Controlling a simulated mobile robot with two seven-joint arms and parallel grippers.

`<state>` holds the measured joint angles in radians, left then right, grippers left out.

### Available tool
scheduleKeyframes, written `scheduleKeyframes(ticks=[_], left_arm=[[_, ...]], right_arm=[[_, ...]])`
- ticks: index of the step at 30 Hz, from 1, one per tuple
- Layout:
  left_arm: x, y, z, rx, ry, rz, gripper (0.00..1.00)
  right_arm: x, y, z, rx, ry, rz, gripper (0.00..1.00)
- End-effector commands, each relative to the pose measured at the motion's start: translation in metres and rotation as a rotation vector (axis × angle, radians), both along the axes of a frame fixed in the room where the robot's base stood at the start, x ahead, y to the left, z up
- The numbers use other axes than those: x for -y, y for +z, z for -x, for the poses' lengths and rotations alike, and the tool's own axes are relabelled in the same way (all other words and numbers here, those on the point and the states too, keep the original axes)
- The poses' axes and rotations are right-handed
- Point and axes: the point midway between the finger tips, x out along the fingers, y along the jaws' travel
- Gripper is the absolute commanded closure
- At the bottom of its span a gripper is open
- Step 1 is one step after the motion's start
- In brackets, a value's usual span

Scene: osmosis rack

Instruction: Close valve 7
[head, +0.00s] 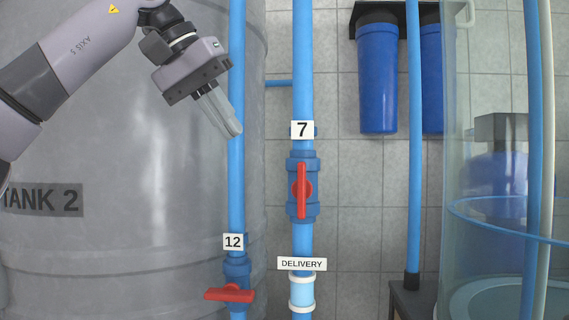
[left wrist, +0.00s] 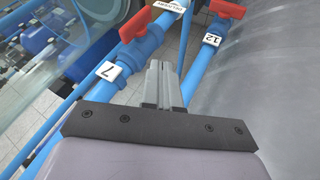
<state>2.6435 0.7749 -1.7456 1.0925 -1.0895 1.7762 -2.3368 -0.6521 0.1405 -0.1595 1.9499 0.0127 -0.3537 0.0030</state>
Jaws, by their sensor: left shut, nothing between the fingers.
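Valve 7 (head: 302,187) is a blue valve on a vertical blue pipe, under a white tag marked 7 (head: 302,130). Its red handle (head: 301,191) stands upright, in line with the pipe. In the left wrist view the red handle (left wrist: 136,24) and the 7 tag (left wrist: 108,71) show at the upper left. My left gripper (head: 236,133) is shut and empty, up and to the left of valve 7, apart from it, in front of the pipe of valve 12. It also shows in the left wrist view (left wrist: 159,68). My right gripper is not in view.
Valve 12 (head: 237,268), at the lower left of valve 7, has its red handle (head: 230,294) across its pipe. A large grey tank (head: 130,240) fills the left. A DELIVERY sign (head: 302,263) sits below valve 7. Blue filter housings (head: 377,80) and a clear cylinder are at the right.

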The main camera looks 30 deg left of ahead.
Motion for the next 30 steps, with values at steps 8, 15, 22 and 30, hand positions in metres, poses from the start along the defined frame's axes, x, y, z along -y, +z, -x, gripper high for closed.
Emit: scheduleKeyframes(ticks=[8, 15, 22, 30], left_arm=[[0.016, -0.051, -0.033, -0.005, 0.001, -0.002, 1.00], [0.043, -0.059, -0.052, -0.002, -0.002, -0.002, 1.00], [0.056, -0.060, -0.058, -0.002, 0.000, 0.001, 1.00], [0.056, -0.060, -0.058, -0.002, 0.000, 0.002, 1.00]], right_arm=[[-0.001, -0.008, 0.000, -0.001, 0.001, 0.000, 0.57], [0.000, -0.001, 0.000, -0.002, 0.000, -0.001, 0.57], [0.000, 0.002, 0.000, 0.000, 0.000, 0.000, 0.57], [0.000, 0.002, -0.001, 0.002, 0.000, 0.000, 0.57]])
